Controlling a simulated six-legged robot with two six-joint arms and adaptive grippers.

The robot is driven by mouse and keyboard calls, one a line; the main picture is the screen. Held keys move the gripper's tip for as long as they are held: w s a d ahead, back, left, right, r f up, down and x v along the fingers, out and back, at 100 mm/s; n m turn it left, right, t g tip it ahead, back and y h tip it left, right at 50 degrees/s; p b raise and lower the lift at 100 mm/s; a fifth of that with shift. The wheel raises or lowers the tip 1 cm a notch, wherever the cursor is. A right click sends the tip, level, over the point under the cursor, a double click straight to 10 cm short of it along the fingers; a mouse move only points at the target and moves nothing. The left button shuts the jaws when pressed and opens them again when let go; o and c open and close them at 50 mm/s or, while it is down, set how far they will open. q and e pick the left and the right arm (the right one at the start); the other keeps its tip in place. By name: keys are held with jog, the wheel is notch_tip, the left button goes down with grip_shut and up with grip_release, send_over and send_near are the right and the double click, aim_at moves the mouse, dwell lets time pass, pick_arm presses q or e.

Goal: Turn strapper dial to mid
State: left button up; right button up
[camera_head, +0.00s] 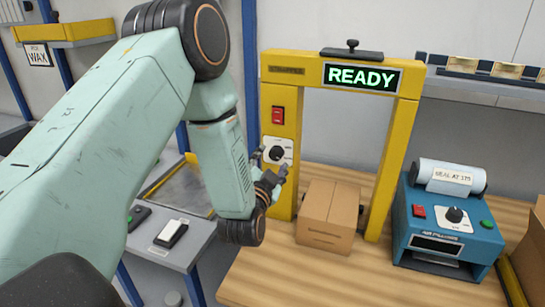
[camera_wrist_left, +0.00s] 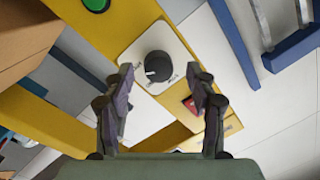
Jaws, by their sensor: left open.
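The strapper (camera_head: 395,115) is a yellow frame with a lit READY display (camera_head: 361,77). Its black dial (camera_head: 277,153) sits on a white plate on the left post, below a red switch (camera_head: 278,115). In the left wrist view the dial (camera_wrist_left: 158,66) has a light pointer mark, and the printed words around it are too small to read surely. My left gripper (camera_head: 280,174) is open just below and in front of the dial. In the wrist view its two fingers (camera_wrist_left: 163,100) stand either side of the dial's lower edge, apart from it. My right gripper is not in view.
A cardboard box (camera_head: 328,217) stands under the frame on the wooden table (camera_head: 300,278). A blue sealer (camera_head: 447,220) with its own knob stands to the right. A grey side table (camera_head: 165,250) with small devices is at the left. A green button (camera_wrist_left: 96,3) shows near the dial plate.

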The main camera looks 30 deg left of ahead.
pick_arm(q)
jog(key=shift+x, duration=0.9)
jog(key=shift+d, duration=0.2)
jog(key=shift+s+d+r, duration=0.25)
jog(key=shift+s+d, duration=0.05)
jog(key=shift+s, duration=0.05)
jog(key=shift+a+f, duration=0.1)
jog(key=shift+a, duration=0.15)
jog(key=shift+c, duration=1.1)
jog(key=shift+w+a+f, duration=0.25)
jog(key=shift+w, duration=0.1)
jog(key=c, duration=0.3)
jog(key=shift+d, duration=0.2)
jog(key=c, duration=0.3)
jog(key=shift+s+r, duration=0.1)
jog(key=c, duration=0.3)
